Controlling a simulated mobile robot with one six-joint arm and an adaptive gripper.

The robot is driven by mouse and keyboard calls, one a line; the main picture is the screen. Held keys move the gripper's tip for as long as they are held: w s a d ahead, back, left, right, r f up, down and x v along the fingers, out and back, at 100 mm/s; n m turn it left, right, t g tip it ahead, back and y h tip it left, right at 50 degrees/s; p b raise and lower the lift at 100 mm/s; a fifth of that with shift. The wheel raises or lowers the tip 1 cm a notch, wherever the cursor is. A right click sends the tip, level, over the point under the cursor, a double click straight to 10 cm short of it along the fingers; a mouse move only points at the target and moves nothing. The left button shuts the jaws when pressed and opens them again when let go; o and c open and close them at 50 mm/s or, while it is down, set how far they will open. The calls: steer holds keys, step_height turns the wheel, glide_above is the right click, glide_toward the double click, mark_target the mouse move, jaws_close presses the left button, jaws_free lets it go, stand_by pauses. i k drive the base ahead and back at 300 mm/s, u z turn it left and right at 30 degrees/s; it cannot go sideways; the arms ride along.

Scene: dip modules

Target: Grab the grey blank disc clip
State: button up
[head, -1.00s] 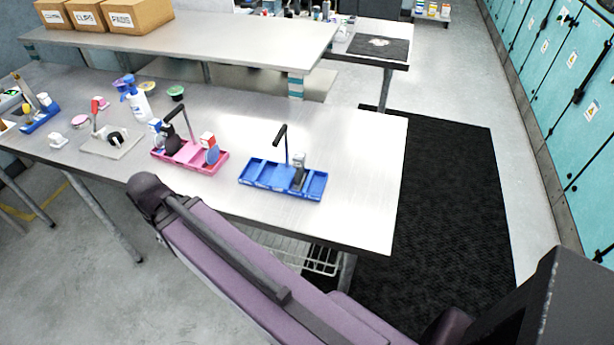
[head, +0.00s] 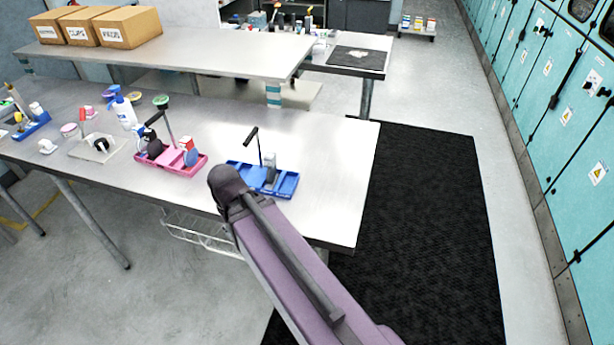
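I cannot make out a grey blank disc clip for certain; the small items are too small to tell. The blue caddy (head: 287,189) with a dark upright handle stands near the table's right end. A small grey item (head: 270,176) stands in it. The pink caddy (head: 186,168) to its left holds a dark rounded item (head: 154,149) and a blue oval item (head: 191,158). My purple arm reaches up from the bottom, and its dark joint overlaps the table's front edge, left of the blue caddy. My gripper is not in view.
The metal table (head: 335,184) has bare room right of the blue caddy. Left are a light board (head: 92,155) with a black part, a spray bottle (head: 124,111) and another blue caddy (head: 35,125). A raised shelf (head: 190,52) bears cardboard boxes (head: 127,27). A black mat (head: 425,220) lies right.

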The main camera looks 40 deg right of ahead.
mark_target(270, 160)
steer(key=z, duration=0.45)
steer(key=k, duration=1.4)
steer(key=i, duration=0.9)
steer(key=z, duration=0.05)
